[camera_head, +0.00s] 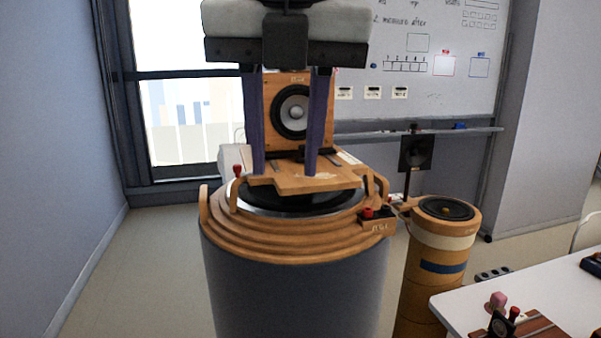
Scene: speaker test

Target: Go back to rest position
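My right gripper (285,172) comes in from the top middle, with two long purple fingers pointing down. The fingers are spread apart, with no object held between them. Behind them stands a wooden speaker box (270,108) with a round grey and black cone. The right finger overlaps the speaker's face, and the speaker is upright. Whether the fingers touch the wooden plate (305,183) below cannot be told. My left gripper is not in view.
The plate sits on a round stand (290,290) with stepped wooden rings. A wooden cylinder (432,275) with a black top stands to its right. A white table (560,295) with small parts is at lower right. A whiteboard (435,80) is behind. Floor at left is clear.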

